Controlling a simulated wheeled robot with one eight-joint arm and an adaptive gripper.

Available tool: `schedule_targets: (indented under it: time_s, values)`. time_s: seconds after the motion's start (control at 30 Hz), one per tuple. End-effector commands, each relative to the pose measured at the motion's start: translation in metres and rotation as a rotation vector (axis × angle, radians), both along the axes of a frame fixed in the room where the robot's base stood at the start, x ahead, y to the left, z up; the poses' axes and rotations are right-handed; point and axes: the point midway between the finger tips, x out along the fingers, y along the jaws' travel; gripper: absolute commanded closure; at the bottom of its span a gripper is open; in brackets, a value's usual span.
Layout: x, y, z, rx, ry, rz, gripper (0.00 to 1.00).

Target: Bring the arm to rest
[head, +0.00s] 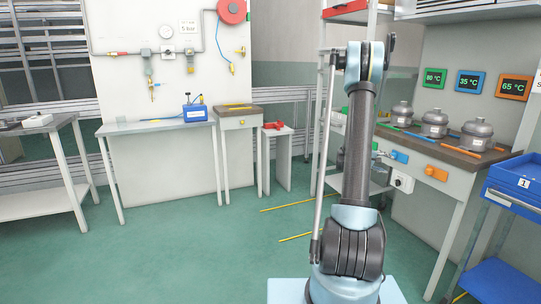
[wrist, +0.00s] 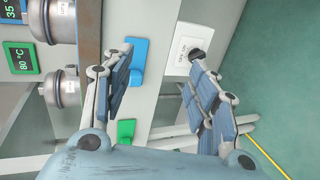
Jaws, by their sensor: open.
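My arm stands upright in the head view, in front of the right-hand bench. In the head view the fingers of my gripper cannot be made out. In the wrist view my gripper (wrist: 165,85) is open, its two fingers wide apart with nothing between them. A green holder (wrist: 126,130) shows beside the left finger.
A blue cart (head: 515,190) stands at the right edge. A table (head: 155,128) with a blue box (head: 194,113) stands at the back left. The green floor (head: 180,250) at left is clear.

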Motion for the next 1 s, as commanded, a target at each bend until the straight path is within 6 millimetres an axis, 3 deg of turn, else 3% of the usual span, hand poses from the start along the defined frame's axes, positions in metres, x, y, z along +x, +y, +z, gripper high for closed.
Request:
schedule_targets:
  time_s: [0.2,0.5,1.0]
  values:
    - [-0.030,0.033,0.032,0.114,-0.027,-0.012,0.47]
    - [-0.079,0.080,0.062,0.274,-0.055,-0.031,0.47]
    - [-0.181,0.164,0.085,0.541,-0.070,-0.065,0.47]
